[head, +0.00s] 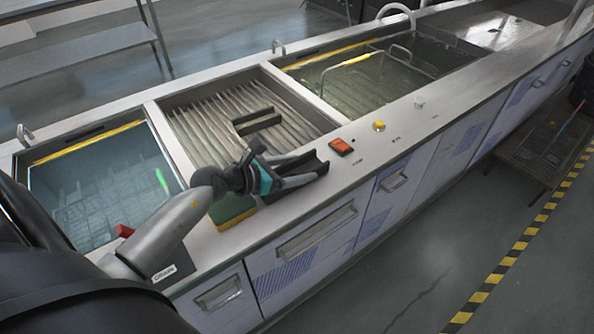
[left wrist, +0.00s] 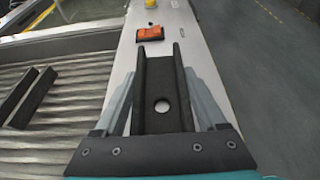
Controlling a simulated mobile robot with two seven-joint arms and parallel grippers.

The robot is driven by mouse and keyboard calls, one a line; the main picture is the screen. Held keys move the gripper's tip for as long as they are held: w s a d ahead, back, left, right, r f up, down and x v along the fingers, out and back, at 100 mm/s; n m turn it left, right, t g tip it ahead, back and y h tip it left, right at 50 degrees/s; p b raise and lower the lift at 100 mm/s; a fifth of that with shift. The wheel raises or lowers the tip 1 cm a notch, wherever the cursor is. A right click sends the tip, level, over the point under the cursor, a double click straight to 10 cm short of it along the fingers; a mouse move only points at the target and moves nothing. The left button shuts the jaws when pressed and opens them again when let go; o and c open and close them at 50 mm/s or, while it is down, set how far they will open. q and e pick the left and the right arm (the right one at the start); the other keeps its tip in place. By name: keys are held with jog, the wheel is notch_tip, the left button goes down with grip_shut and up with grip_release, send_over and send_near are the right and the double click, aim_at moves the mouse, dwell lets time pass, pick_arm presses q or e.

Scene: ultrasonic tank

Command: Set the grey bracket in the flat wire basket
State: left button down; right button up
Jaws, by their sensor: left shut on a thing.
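My left gripper (head: 300,170) is shut on the dark grey bracket (left wrist: 163,95), a U-shaped channel with a round hole in its floor. Its two fingers press on the channel's sides in the left wrist view. In the head view the bracket (head: 313,167) is at the front counter, beside the ribbed bay; I cannot tell whether it touches the counter. Wire basketwork (head: 105,205) shows under the water in the left tank, and a wire frame (head: 365,82) stands in the far tank. I cannot tell which is the flat basket. My right gripper is not in view.
Another dark channel piece (head: 257,121) lies on the ribbed bay (head: 205,120). A green and yellow sponge (head: 233,213) sits on the counter under my wrist. An orange and black item (head: 341,146) and a yellow knob (head: 379,126) are on the counter further right.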

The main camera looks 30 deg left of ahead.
pick_arm(q)
jog(key=shift+r, duration=0.1)
grip_release()
dwell(0.3)
